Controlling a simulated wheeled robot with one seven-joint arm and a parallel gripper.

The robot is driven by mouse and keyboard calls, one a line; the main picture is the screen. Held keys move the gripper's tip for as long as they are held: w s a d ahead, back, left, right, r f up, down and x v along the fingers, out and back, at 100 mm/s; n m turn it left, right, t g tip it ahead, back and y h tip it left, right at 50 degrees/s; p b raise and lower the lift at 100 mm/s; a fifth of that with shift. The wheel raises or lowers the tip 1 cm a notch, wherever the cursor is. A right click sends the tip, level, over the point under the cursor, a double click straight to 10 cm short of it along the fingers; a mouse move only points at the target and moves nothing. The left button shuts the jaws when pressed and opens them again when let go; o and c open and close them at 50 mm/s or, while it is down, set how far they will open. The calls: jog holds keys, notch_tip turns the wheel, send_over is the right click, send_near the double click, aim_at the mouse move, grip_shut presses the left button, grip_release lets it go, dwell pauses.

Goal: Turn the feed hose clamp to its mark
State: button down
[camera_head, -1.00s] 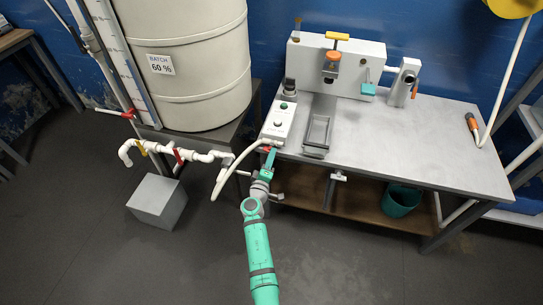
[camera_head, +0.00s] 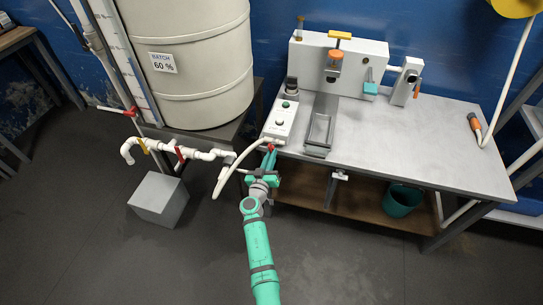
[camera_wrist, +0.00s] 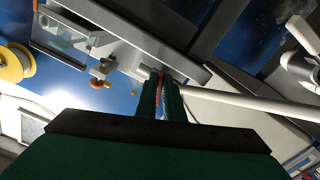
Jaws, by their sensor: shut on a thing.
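The feed hose (camera_head: 232,172) is white and curves from the bench's front left corner down to the pipework. A small red piece, seemingly the clamp's handle (camera_head: 270,147), shows at the hose's bench end, at the tip of my gripper (camera_head: 269,156). In the wrist view my gripper (camera_wrist: 161,88) is shut on a thin red-orange piece (camera_wrist: 159,92) between its fingers. The white hose (camera_wrist: 235,103) runs off to the right from there. The fingers hide most of the clamp, and I cannot make out its mark.
A control box (camera_head: 281,119) with a green button and a dark knob stands just beyond the clamp. A grey tray (camera_head: 319,130) is to its right on the bench (camera_head: 420,145).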

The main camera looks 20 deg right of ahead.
jog(key=shift+w+m, duration=0.1)
jog(key=shift+m, duration=0.9)
jog(key=shift+a, duration=0.1)
jog(key=c, duration=1.9)
grip_release()
jog(key=shift+o, duration=0.2)
jog(key=shift+f, duration=0.1)
jog(key=v, duration=1)
jog(key=shift+s+a, duration=0.3)
